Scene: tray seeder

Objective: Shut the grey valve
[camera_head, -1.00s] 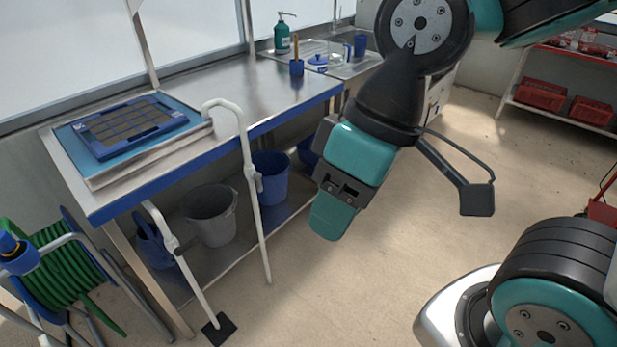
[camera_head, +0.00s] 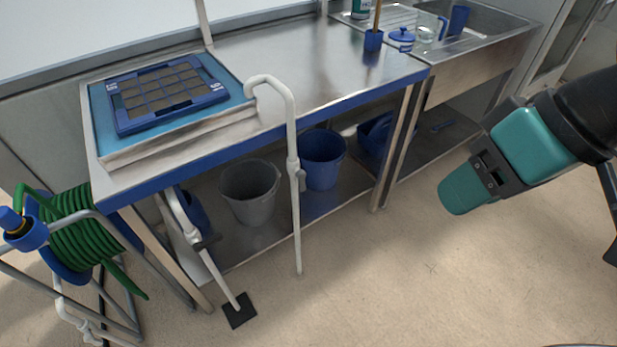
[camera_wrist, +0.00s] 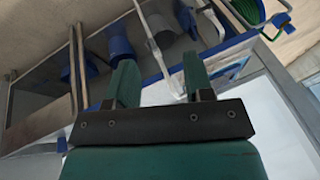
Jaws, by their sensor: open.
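In the head view a white pipe (camera_head: 291,125) bends over the bench edge and runs down to near the floor. A small grey lever valve (camera_head: 301,178) sits on it, its lever hanging down along the pipe. A second, slanting white pipe (camera_head: 220,275) at the left carries a darker grey handle (camera_head: 206,243); I cannot tell which of the two is the task's valve. My gripper (camera_head: 466,190) is at the right, apart from both pipes and empty. In the wrist view my gripper (camera_wrist: 160,82) is open, and the white pipe (camera_wrist: 150,38) shows beyond its fingers.
The steel bench (camera_head: 320,55) has a blue front edge and holds a blue seed tray (camera_head: 205,98). A grey bucket (camera_head: 250,190) and a blue bucket (camera_head: 322,160) stand on the lower shelf. A green hose reel (camera_head: 80,228) is at the left.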

